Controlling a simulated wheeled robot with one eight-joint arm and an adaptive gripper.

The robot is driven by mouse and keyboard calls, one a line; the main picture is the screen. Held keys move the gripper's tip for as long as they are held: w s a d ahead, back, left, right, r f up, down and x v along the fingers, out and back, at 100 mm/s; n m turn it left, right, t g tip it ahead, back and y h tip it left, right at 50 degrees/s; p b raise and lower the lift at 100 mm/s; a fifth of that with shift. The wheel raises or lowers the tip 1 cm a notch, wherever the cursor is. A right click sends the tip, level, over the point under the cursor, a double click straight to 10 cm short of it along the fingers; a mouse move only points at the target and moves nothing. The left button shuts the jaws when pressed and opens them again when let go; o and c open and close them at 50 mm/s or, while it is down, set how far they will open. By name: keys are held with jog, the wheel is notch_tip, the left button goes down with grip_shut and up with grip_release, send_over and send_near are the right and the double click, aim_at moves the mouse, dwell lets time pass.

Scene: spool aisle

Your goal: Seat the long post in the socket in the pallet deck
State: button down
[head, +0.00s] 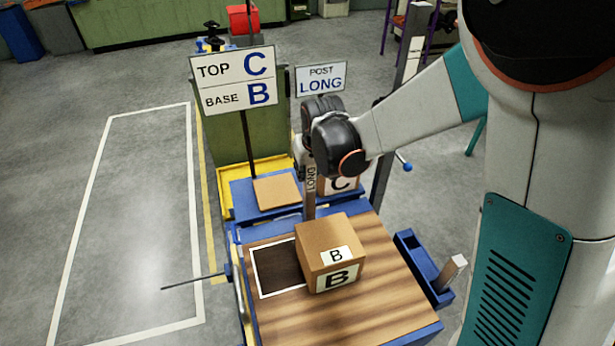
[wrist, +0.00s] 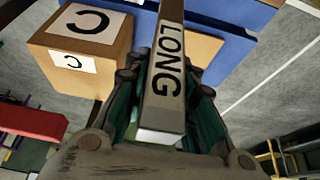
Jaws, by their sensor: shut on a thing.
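The long post (head: 310,190), a brown bar marked LONG, stands roughly upright behind box B in the head view. My gripper (head: 309,168) is shut on its upper part. In the wrist view the post (wrist: 168,70) runs between the fingers of my gripper (wrist: 165,112), its pale end face towards the camera. The wooden pallet deck (head: 390,290) lies in front. Its socket cannot be made out, and the post's lower end is hidden behind box B, so I cannot tell whether it is seated.
Box B (head: 328,248) stands on the deck beside a white-outlined dark patch (head: 277,268). Box C (head: 343,186) stands behind, also in the wrist view (wrist: 80,50). A blue tray (head: 422,262) at right holds a short block (head: 450,272). Signs read TOP C, BASE B (head: 233,80) and POST LONG (head: 321,80).

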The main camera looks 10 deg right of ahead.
jog(key=shift+f, duration=1.2)
jog(key=shift+f+b, duration=0.15)
jog(key=shift+b, duration=0.2)
jog(key=c, duration=1.3)
grip_release()
jog(key=shift+c, duration=0.2)
jog(key=a+p+v, duration=0.1)
jog(key=p+v, duration=0.3)
jog(key=v, duration=0.8)
jog(key=s+d+r+t, duration=0.1)
jog(key=s+d+r, duration=0.2)
jog(key=s, duration=0.4)
jog(key=s+d+r+m+t, duration=0.1)
jog(key=s+d+r, duration=0.2)
jog(key=s+d, duration=0.2)
jog(key=s+d+r+m+h, duration=0.1)
jog(key=s+d+r, duration=0.2)
jog(key=s, duration=0.6)
jog(key=shift+d+t, duration=0.4)
jog(key=shift+d, duration=0.4)
